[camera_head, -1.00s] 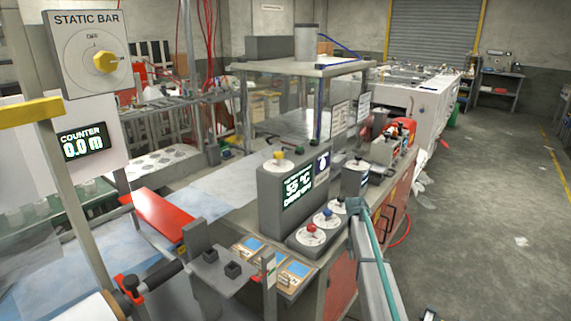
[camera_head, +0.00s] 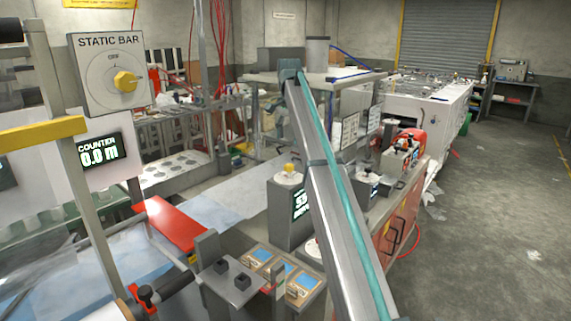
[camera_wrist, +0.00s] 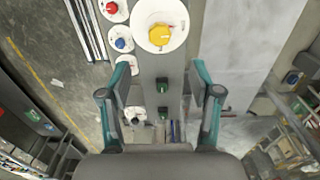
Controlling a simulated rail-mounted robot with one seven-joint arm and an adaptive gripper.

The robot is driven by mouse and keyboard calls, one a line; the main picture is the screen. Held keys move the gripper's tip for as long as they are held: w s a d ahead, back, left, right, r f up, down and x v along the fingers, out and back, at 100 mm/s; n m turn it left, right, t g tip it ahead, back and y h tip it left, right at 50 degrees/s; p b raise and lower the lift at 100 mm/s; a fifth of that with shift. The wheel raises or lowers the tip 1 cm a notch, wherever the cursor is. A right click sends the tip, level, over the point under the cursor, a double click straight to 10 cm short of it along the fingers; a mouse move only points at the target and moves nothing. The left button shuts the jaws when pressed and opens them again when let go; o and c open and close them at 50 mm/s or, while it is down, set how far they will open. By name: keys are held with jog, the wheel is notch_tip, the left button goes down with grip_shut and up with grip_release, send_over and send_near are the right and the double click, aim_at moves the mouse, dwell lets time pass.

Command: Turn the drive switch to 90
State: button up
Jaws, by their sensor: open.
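No label marking the drive switch is readable. In the wrist view a yellow knob (camera_wrist: 159,36) sits on a white round dial on the grey console (camera_wrist: 153,85). A red knob (camera_wrist: 110,7) and a blue knob (camera_wrist: 121,43) sit on smaller dials to its left, with a third small dial (camera_wrist: 129,64) below them. My gripper (camera_wrist: 160,70) is open and empty; its teal fingers are spread either side of the console, below the yellow knob in the picture.
A static bar panel (camera_head: 112,74) with another yellow knob stands at the left, above a counter display (camera_head: 99,150). A red bar (camera_head: 170,222) lies left of the console. Blue-screened panels (camera_head: 262,256) sit in front of it. Open floor (camera_head: 510,210) is at the right.

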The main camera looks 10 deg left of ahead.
aim_at(289, 165)
notch_tip(289, 165, down, 11)
jog(key=p, duration=0.3)
jog(key=shift+r, duration=0.2)
jog(key=c, duration=1.1)
